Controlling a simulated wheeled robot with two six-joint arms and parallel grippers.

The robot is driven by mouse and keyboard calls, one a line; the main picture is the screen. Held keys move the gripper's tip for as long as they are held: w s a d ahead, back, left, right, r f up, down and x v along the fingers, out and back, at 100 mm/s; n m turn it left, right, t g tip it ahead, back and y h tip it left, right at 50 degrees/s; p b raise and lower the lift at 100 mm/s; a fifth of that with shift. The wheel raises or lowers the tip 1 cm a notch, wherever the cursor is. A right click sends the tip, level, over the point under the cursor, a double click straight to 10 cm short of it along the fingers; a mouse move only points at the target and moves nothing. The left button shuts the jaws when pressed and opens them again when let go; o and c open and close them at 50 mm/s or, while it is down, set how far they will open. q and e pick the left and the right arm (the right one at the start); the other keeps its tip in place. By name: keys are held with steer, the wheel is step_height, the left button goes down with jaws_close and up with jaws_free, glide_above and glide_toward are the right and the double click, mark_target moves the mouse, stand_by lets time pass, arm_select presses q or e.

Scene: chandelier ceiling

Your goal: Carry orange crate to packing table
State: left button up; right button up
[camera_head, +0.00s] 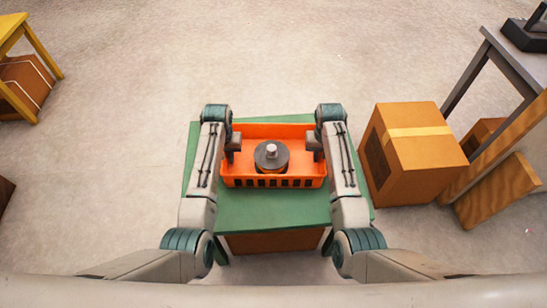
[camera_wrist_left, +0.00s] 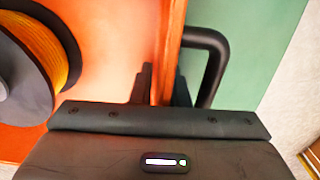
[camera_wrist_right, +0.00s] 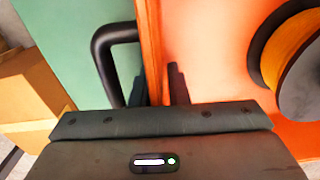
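The orange crate (camera_head: 272,183) sits level on or just above a table with a green top (camera_head: 260,212); I cannot tell if it touches. It holds a dark spool with orange winding (camera_head: 271,157). My left gripper (camera_head: 235,146) is at the crate's left side wall. In the left wrist view its two fingers (camera_wrist_left: 161,88) stand on either side of that wall, close against it, beside a black handle (camera_wrist_left: 212,60). My right gripper (camera_head: 313,145) is at the right side wall, its fingers (camera_wrist_right: 159,88) likewise around the wall beside the other handle (camera_wrist_right: 105,60). Both look shut on the crate.
A cardboard box (camera_head: 415,165) stands on the floor right of the green table. A grey table (camera_head: 513,62) with a dark object is at the far right, with wooden boards (camera_head: 498,190) below. A yellow table (camera_head: 40,50) is at the upper left. The floor beyond the green table is clear.

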arm_select(q)
jaws_close()
arm_select(e)
jaws_close()
arm_select(q)
steer(key=shift+r, duration=0.15)
arm_select(e)
steer(key=shift+r, duration=0.15)
